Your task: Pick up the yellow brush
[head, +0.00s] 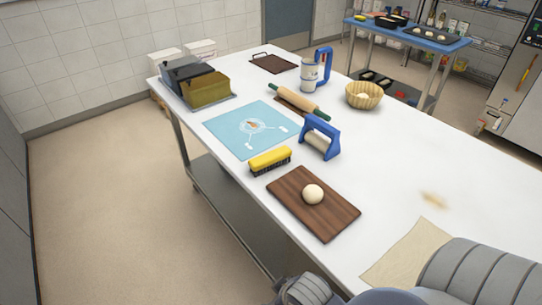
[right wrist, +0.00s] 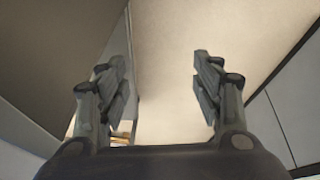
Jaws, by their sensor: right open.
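The yellow brush (head: 270,160) lies on the white table, with its dark bristles facing down. It sits between the light blue mat (head: 225,128) and the dark wooden board (head: 290,190), near the table's left edge. My right gripper (right wrist: 160,85) is open and empty in the right wrist view, with its two fingers well apart. The brush does not show in that view. In the head view, grey parts of my arms show at the bottom right, away from the brush. My left gripper cannot be made out there.
A ball of dough (head: 313,194) rests on the board. A blue-handled tool (head: 320,138) stands just right of the brush. A rolling pin (head: 299,102), a basket (head: 364,96) and loaf tins (head: 205,90) are farther back. The table's right side is mostly clear.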

